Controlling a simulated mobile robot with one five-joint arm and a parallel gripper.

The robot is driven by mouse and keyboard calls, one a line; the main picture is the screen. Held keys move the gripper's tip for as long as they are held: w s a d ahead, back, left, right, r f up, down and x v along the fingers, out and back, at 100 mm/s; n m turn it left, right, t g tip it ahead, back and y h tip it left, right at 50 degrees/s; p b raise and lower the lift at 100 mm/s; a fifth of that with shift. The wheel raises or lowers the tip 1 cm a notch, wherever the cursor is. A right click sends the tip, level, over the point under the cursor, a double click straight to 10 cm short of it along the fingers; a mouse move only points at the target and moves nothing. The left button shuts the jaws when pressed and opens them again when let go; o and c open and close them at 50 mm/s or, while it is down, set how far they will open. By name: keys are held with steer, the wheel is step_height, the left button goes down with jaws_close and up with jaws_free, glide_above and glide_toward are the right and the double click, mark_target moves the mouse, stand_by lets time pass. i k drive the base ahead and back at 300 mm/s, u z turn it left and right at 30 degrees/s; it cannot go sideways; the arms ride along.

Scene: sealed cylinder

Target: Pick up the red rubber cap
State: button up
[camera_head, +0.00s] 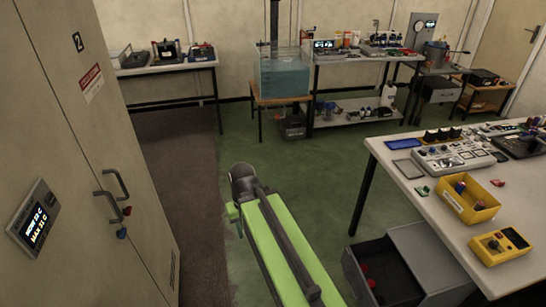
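I cannot single out the red rubber cap for sure, as several small red things show. A small red piece (497,183) lies on the right-hand table (525,205), behind the yellow bin. Dark red round pieces (370,283) lie in the open grey drawer (390,292) below that table. My green and dark grey arm (275,245) shows at the bottom centre, over the floor and left of the drawer. No gripper fingers can be made out.
A yellow bin (452,203) with blue and reddish items and a yellow meter (499,246) stand on the right-hand table. A tall beige cabinet (75,150) fills the left. A water tank (284,77) stands at the back. The green floor (245,130) between is clear.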

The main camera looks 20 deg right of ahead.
mark_target(363, 267)
steer(key=z, duration=4.55)
steer(key=i, duration=0.05)
steer(key=u, duration=2.85)
